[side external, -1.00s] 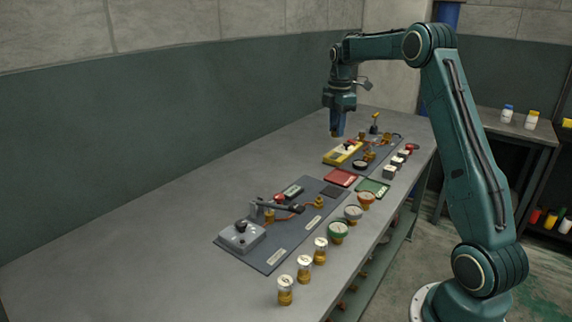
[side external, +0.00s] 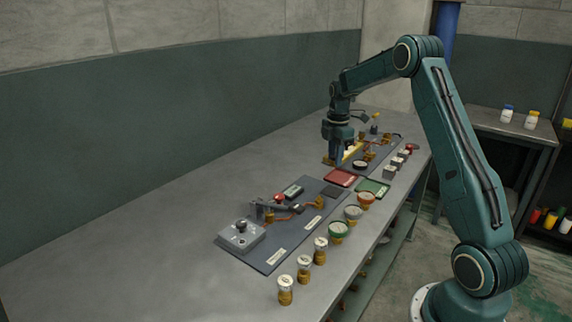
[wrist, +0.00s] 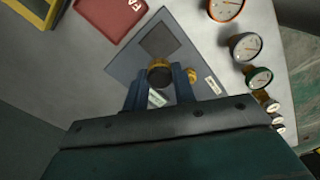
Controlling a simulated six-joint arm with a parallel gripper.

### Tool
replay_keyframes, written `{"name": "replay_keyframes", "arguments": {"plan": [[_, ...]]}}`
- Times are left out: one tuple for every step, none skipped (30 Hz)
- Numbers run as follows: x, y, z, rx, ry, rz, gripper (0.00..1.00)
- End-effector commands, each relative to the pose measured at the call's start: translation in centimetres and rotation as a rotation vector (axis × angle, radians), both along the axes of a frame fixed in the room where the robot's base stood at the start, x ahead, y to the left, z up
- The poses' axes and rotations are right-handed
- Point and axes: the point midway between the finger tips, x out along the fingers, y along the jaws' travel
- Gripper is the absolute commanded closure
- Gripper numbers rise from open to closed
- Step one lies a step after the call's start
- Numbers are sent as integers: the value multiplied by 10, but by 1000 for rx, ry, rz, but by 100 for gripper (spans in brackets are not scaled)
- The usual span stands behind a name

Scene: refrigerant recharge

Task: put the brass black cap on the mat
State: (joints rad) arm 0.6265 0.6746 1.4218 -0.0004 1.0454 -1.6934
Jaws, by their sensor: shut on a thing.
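In the side view my gripper (side external: 336,162) points down, low above the bench beside the red tray; the cap is hard to make out there. A dark square mat (wrist: 160,40) lies on the grey-blue board in the wrist view. It also shows in the side view (side external: 333,192), in front of the red tray and apart from my gripper.
The red tray (side external: 341,178) and green tray (side external: 372,188) lie near the mat. A yellow-framed device (side external: 352,151) is behind my gripper. Several gauges (side external: 353,213) and small canisters (side external: 304,268) line the front edge. The bench on the left is clear.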

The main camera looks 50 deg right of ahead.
Motion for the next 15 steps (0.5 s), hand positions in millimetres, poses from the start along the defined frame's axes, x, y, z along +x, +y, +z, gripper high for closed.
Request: {"name": "replay_keyframes", "arguments": {"plan": [[-1, 1, -11, 3, 3, 0, 95], [-1, 1, -16, 3, 4, 0, 95], [0, 0, -23, 2, 2, 0, 95], [0, 0, -28, 2, 2, 0, 95], [0, 0, -33, 2, 2, 0, 95], [-1, 0, -38, 2, 2, 0, 95], [-1, 1, -42, 2, 2, 0, 95], [0, 0, -45, 2, 1, 0, 95], [0, 0, -48, 0, 1, 0, 95], [0, 0, -49, 0, 0, 0, 95], [0, 0, -51, 0, 0, 0, 95], [0, 0, -52, 0, 0, 0, 95], [0, 0, -53, 0, 0, 0, 95], [0, 0, -53, 0, 0, 0, 95], [0, 0, -53, 0, 0, 0, 95]]}}
